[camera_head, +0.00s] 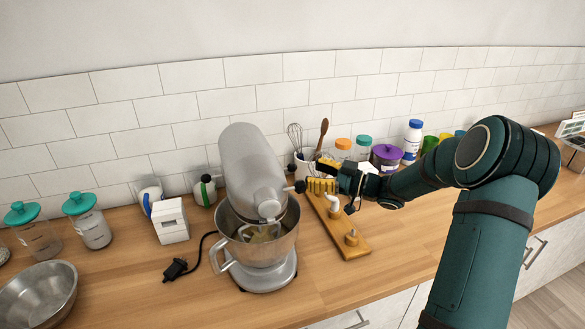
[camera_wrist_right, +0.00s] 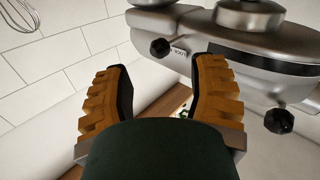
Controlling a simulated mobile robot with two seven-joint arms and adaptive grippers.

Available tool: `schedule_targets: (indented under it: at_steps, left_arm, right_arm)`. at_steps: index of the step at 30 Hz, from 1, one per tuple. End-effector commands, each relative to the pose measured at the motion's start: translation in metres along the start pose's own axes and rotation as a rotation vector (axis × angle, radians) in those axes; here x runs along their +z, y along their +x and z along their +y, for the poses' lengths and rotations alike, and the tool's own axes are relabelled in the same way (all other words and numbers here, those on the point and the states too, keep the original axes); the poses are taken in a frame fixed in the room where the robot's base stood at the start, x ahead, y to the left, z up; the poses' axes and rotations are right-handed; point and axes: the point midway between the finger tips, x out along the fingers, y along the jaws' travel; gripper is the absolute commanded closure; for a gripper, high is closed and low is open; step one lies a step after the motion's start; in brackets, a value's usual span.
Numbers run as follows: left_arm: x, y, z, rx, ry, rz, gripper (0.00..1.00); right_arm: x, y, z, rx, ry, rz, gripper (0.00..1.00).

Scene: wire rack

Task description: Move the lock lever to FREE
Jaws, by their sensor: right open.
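The silver stand mixer (camera_head: 247,160) stands on the wooden counter with its metal bowl (camera_head: 285,240) below the head. In the right wrist view the mixer body (camera_wrist_right: 235,40) carries a black knob (camera_wrist_right: 160,47) next to a small label that seems to read LOCK, and a second black knob (camera_wrist_right: 278,120) further right. I cannot tell the lever's exact setting. My right gripper (camera_head: 322,183) is at the mixer's right side. Its yellow-brown fingers (camera_wrist_right: 162,75) are apart and empty, with the labelled knob just beyond the gap between them. My left gripper is not in view.
A wooden board with pegs (camera_head: 350,245) lies below my right gripper. A utensil crock, jars and a purple-lidded pot (camera_head: 387,155) stand behind. A white block (camera_head: 172,222), a plug with cord (camera_head: 175,270) and a steel bowl (camera_head: 40,295) are left. The front counter is clear.

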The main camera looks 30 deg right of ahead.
Motion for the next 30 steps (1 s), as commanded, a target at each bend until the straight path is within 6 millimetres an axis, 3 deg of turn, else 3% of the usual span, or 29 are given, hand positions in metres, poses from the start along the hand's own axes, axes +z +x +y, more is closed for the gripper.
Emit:
schedule_targets:
  at_steps: [3, 10, 24, 29, 30]
  left_arm:
    - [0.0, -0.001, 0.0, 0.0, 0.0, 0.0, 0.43]
    - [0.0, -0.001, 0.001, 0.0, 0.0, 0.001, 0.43]
    - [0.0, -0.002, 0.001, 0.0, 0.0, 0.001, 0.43]
    - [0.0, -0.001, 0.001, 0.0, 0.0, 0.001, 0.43]
    - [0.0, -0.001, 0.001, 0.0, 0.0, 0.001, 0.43]
  right_arm:
    - [0.0, 0.024, 0.0, -0.002, 0.001, 0.002, 0.43]
    - [0.0, 0.056, 0.0, -0.001, 0.001, 0.001, 0.43]
    - [0.0, 0.067, 0.0, 0.0, 0.001, 0.0, 0.41]
    - [0.0, 0.066, 0.0, 0.0, 0.001, 0.0, 0.97]
    - [0.0, 0.066, 0.0, 0.0, 0.001, 0.0, 1.0]
